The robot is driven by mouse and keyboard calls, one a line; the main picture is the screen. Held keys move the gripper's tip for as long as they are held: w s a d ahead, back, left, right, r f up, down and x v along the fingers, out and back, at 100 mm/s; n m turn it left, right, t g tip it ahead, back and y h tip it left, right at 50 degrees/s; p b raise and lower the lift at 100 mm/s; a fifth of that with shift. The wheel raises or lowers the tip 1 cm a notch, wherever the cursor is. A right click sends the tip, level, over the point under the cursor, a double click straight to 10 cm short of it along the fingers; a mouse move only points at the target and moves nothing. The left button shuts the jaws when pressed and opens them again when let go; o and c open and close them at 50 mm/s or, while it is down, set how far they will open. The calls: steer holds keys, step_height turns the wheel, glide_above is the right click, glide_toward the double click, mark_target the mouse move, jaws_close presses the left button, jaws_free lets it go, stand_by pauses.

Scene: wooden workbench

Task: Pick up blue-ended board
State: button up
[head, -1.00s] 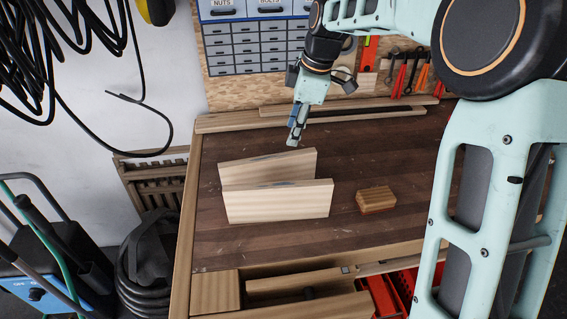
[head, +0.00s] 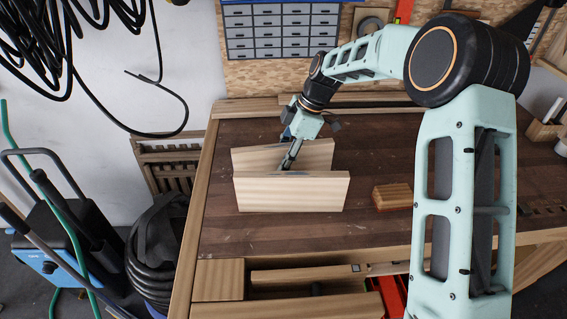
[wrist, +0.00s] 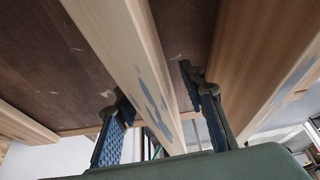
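Two pale boards stand on edge on the workbench, a front board (head: 290,192) and a back board (head: 255,160). In the head view, my gripper (head: 289,148) reaches down from behind to the back board, one finger in front of it and the other behind. In the wrist view, a board (wrist: 125,50) with blue-grey patches on its narrow edge runs between the open fingers of my gripper (wrist: 160,115), with gaps visible beside it. The other board (wrist: 265,60) lies to the right, also with a blue-grey patch. The lower finger in the head view is partly hidden by the front board.
A small wooden block (head: 392,196) lies right of the boards on the dark workbench (head: 350,235). Tool drawers (head: 280,35) hang on the back wall. The bench top left of the boards is clear.

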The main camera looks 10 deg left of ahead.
mark_target(276, 169)
steer(key=shift+x, duration=1.9)
steer(key=shift+w, duration=0.1)
jaws_close()
steer(key=shift+r, duration=0.1)
